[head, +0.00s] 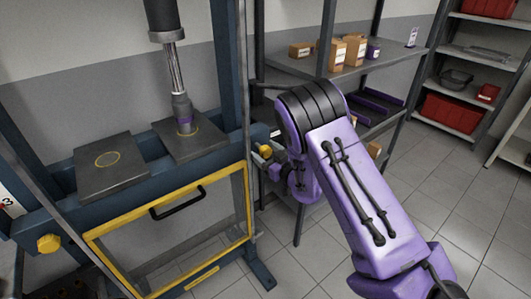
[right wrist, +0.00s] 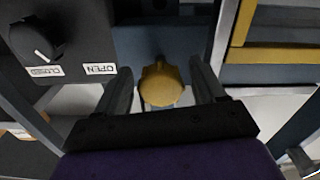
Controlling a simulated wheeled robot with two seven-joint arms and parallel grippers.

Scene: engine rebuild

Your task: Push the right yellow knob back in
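The right yellow knob (head: 265,151) is on the right side of the blue press frame (head: 257,133). It also shows in the right wrist view (right wrist: 160,84), where its round end faces the camera. My right gripper (right wrist: 161,75) is open, with one finger on each side of the knob and a visible gap to each. In the head view my right forearm and wrist hide most of this gripper. Another yellow knob (head: 49,243) is on the left of the frame. My left gripper is in neither view.
A black rotary switch (right wrist: 37,42) with CLOSED and OPEN labels is beside the knob in the wrist view. A yellow-edged guard door (head: 165,234) with a black handle is below the press plates (head: 110,166). A grey shelf (head: 345,72) with boxes stands behind my arm. The floor at right is clear.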

